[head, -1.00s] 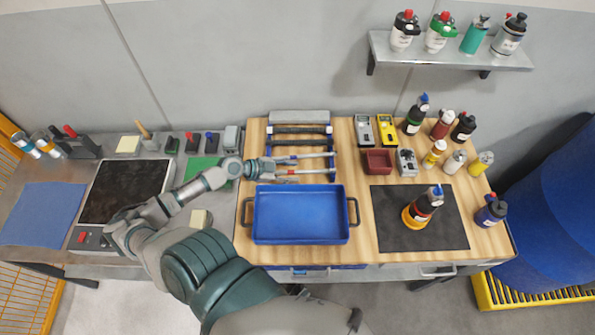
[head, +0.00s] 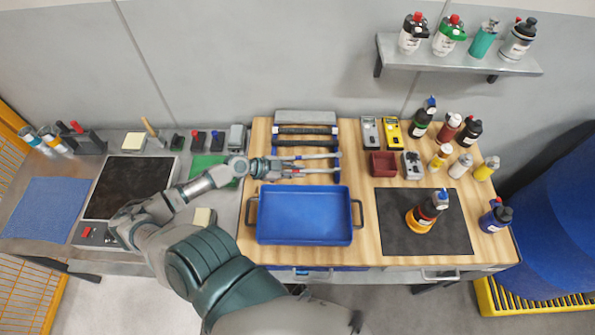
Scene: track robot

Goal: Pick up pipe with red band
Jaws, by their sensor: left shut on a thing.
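Several pipes lie crosswise on a rack at the back left of the wooden worktop. The pipe with the red band (head: 322,170) is the nearest one, just behind the blue tray (head: 305,215); its left part is partly hidden by my left gripper. My left gripper (head: 286,169) reaches in from the left and is shut on this pipe near its left part. The pipe with blue marks (head: 318,156) lies just behind it. My right gripper is out of view.
Darker pipes (head: 305,130) lie farther back on the rack. A dark red box (head: 382,165), meters and several bottles stand to the right. A bottle (head: 429,206) stands on a black mat (head: 455,235). A shelf (head: 455,55) hangs above.

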